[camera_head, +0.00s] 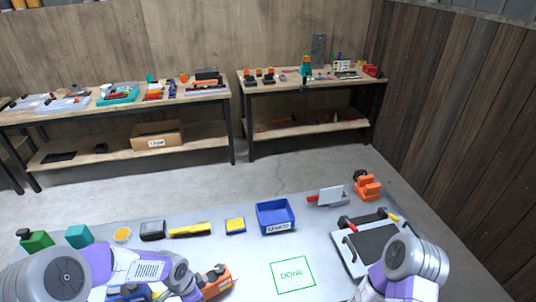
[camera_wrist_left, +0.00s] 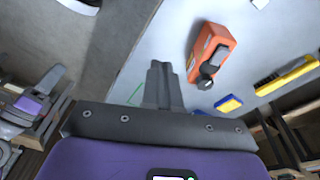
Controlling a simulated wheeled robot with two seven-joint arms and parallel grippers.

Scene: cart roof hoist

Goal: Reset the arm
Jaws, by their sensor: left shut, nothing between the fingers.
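My left gripper (camera_wrist_left: 162,75) shows in the left wrist view with its grey fingers together and nothing between them. It is over the grey table top (camera_head: 240,268). An orange tool with a black knob (camera_wrist_left: 210,55) lies beside the fingertips, to their right in that view, apart from them. In the head view my left arm comes in at the lower left, and its fingers cannot be made out. My right arm shows at the lower right, but its gripper is out of view.
A blue bin (camera_head: 275,216), a yellow-and-blue block (camera_head: 235,226), a yellow tool (camera_head: 190,230) and an orange device (camera_head: 367,186) line the table's far side. A black-topped cart (camera_head: 375,245) stands at right. A green DONE square (camera_head: 293,274) is clear. Workbenches stand behind.

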